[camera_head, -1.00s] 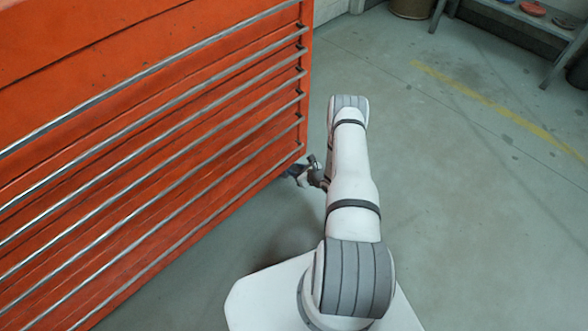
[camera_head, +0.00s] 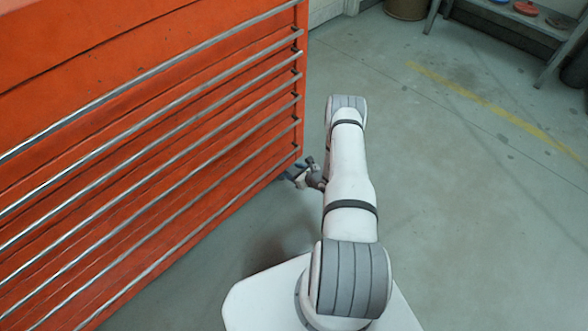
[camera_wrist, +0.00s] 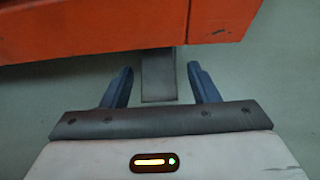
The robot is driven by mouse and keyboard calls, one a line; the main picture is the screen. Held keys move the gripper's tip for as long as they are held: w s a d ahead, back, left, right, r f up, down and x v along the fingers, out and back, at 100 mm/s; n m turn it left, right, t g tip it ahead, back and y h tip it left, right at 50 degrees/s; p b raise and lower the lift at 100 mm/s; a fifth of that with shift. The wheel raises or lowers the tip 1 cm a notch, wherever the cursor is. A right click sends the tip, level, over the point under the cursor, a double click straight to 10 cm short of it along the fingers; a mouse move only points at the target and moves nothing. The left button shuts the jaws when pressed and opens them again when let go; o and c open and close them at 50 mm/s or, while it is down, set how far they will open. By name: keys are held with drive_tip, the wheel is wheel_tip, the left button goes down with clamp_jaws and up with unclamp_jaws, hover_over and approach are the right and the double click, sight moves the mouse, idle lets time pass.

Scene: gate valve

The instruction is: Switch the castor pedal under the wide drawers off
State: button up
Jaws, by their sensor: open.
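The orange cabinet with wide drawers (camera_head: 150,150) fills the left of the head view. Its lower edge (camera_wrist: 110,30) crosses the top of the wrist view. A flat grey pedal (camera_wrist: 158,78) sticks out from under that edge, in the wrist view. My gripper (camera_wrist: 160,78) is open, with one dark finger on each side of the pedal's end and a gap on both sides. The pedal's far end is hidden under the cabinet. In the head view my gripper (camera_head: 298,172) is small at the cabinet's lower right corner, and I cannot make out the pedal there.
Open grey floor (camera_head: 460,220) lies to the right of the cabinet, with a worn yellow line (camera_head: 490,105) on it. A bench (camera_head: 510,25) with coloured discs and a brown bin (camera_head: 407,8) stand at the back.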

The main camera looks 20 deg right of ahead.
drive_tip(key=p+v, duration=0.2)
drive_tip(key=v, duration=0.4)
drive_tip(key=shift+s+d+r, duration=0.15)
drive_tip(key=shift+s+r, duration=0.05)
drive_tip(key=shift+s, duration=0.05)
drive_tip(key=shift+s, duration=0.1)
